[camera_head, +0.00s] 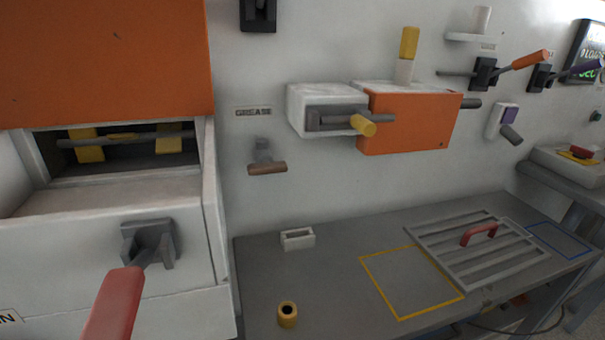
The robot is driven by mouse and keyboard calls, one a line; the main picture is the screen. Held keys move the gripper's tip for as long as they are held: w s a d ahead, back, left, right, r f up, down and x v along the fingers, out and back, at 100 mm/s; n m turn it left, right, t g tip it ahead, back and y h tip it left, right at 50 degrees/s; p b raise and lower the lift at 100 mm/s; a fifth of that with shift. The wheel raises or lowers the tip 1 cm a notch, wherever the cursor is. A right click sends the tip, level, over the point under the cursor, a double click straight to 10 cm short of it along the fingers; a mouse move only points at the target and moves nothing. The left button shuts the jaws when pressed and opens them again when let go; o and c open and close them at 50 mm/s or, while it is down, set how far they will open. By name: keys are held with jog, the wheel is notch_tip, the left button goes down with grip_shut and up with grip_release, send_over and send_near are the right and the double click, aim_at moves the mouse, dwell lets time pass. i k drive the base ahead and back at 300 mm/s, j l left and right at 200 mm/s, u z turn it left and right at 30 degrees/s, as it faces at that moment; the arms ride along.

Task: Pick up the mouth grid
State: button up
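The mouth grid (482,256) is a flat grey frame with several slats and a red arched handle (479,233) on top. It lies flat on the right part of the grey table (335,285), with the handle facing up and nothing on it. It sits between a yellow outlined rectangle (398,314) on its left and a blue outlined rectangle (560,240) on its right. Its left part appears to overlap the yellow outline's edge. My gripper does not show in this view.
A small white open box (297,238) and a yellow cylinder with a dark hole (287,314) stand on the table's left part. A white machine with a red-handled lever (113,304) stands at left. An orange-fronted box (408,122) and levers stick out from the wall above the table.

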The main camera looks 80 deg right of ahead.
aim_at(466, 236)
jog(key=z, duration=3.35)
